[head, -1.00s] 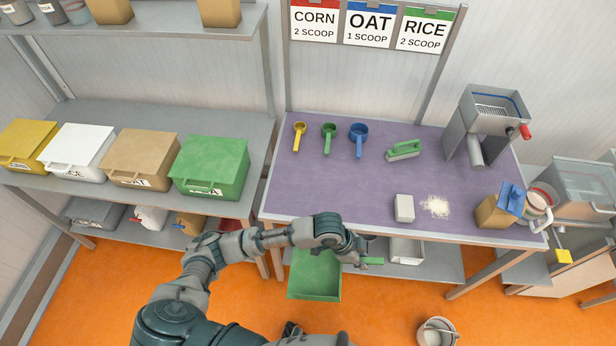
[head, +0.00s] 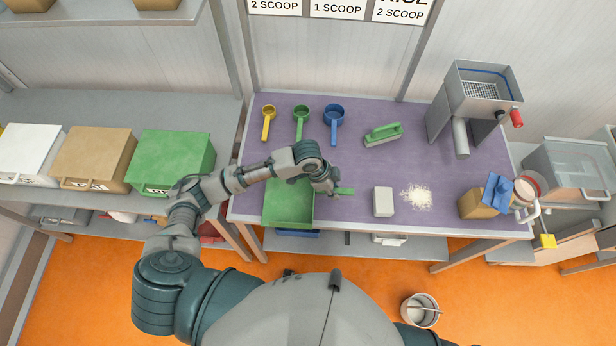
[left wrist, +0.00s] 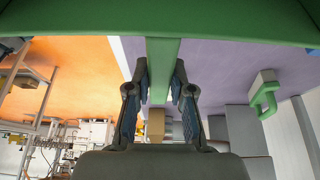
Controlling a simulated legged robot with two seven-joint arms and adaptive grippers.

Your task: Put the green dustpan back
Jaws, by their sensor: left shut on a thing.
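The green dustpan (head: 289,205) is at the front left part of the purple table mat (head: 400,110), its pan overlapping the front edge in the head view. My left gripper (head: 333,188) is shut on its handle (head: 346,191), which sticks out to the right of the fingers. In the left wrist view the dustpan (left wrist: 220,20) fills the top, and its handle runs down between the two fingers (left wrist: 160,85). I cannot tell whether the pan touches the table.
A white box (head: 383,202) and spilled white powder (head: 416,196) lie right of the handle. A green brush (head: 383,135) and yellow, green and blue scoops (head: 334,115) lie farther back. A metal machine (head: 475,100) stands back right. A bucket (head: 420,309) is on the floor.

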